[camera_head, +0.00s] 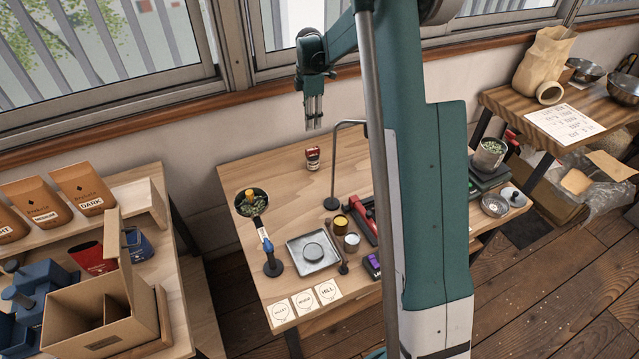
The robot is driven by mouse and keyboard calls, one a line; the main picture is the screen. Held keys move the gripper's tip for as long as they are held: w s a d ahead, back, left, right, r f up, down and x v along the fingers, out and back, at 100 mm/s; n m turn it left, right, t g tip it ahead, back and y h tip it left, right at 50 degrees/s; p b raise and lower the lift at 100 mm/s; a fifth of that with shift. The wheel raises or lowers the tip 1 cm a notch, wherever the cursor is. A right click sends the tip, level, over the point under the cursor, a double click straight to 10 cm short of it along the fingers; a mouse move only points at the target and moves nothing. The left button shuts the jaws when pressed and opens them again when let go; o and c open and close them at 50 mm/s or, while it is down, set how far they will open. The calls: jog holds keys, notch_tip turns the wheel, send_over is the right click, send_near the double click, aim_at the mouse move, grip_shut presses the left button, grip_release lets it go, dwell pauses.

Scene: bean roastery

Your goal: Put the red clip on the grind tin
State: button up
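My gripper (314,112) hangs fingers-down, high over the back of the wooden table; the two fingers look close together, and whether they are parted is too small to tell. Nothing shows between them. A small red-and-white item with a dark top (312,158) stands on the table below it. A longer red-and-black object (362,214) lies further forward, partly hidden by my arm. I cannot tell for sure which is the red clip. Two small round containers, one with yellow contents (341,224) and one pale (352,242), stand nearby; which is the grind tin is unclear.
A thin bent metal stand (332,170) rises mid-table. A square grey tray (313,252), a dark bowl with greenery (252,203), a blue-topped tool (271,258), a purple item (372,264) and labelled cards (303,301) surround it. The back left tabletop is clear.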

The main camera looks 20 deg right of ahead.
jog(key=s+a+r+m+t, duration=0.2)
jog(key=s+a+r+m, duration=0.3)
jog(key=s+r, duration=0.5)
jog(key=s+a+r+m+t, duration=0.1)
jog(key=s+a+r+m, duration=0.2)
jog(key=s+a+r, duration=0.75)
jog(key=s+a+f+m+t, duration=0.1)
jog(key=s+m, duration=0.3)
jog(key=s, duration=0.9)
jog(key=s+a+f+m+t, duration=0.1)
jog(key=s+m, duration=0.4)
jog(key=s, duration=0.9)
jog(key=shift+a+f+t, duration=0.4)
jog(key=shift+f+t, duration=0.5)
jog(key=shift+f, duration=0.35)
jog(key=shift+s, duration=0.1)
jog(key=shift+f+b, duration=0.6)
